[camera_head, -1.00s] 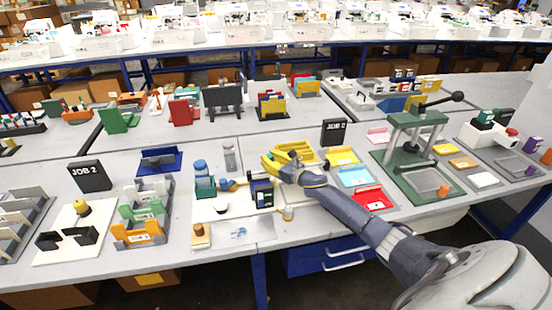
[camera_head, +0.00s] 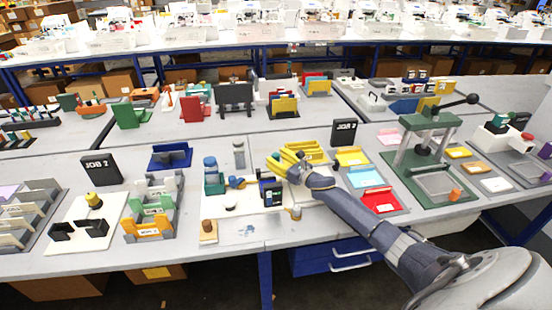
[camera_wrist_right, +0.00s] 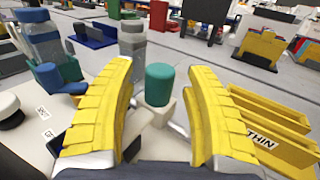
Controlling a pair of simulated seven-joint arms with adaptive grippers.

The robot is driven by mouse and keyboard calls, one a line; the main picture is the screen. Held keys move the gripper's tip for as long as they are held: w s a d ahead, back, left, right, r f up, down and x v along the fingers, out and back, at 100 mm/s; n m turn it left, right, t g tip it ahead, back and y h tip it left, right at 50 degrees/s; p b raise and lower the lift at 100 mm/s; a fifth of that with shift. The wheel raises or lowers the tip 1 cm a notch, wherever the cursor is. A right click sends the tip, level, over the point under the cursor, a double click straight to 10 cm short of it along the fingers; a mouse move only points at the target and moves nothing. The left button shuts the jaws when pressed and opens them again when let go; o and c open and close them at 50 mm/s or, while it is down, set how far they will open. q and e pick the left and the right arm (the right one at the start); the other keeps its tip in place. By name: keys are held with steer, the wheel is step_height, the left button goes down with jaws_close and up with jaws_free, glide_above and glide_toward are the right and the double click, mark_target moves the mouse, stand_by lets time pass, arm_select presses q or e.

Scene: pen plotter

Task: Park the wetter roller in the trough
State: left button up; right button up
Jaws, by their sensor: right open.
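My right gripper (camera_head: 287,167) has yellow fingers and is over the bench's middle, beside the yellow bins. In the right wrist view its open fingers (camera_wrist_right: 163,110) stand either side of a green cylinder (camera_wrist_right: 159,85) on a pale block, with gaps on both sides. I cannot tell whether this is the wetter roller's grip. A blue piece (camera_head: 236,182) lies beside a teal holder (camera_head: 213,184); it also shows in the wrist view (camera_wrist_right: 48,77). I cannot tell for sure which part is the roller or the trough. My left gripper is out of view.
A blue-capped bottle (camera_head: 210,165) stands at the teal holder and a grey bottle (camera_head: 239,154) behind. A yellow bin marked THIN (camera_wrist_right: 262,130) is close on the right. A dark boxy device (camera_head: 271,191) stands in front of the gripper. A green press (camera_head: 430,150) stands right.

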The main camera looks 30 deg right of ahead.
steer(key=v, duration=1.1)
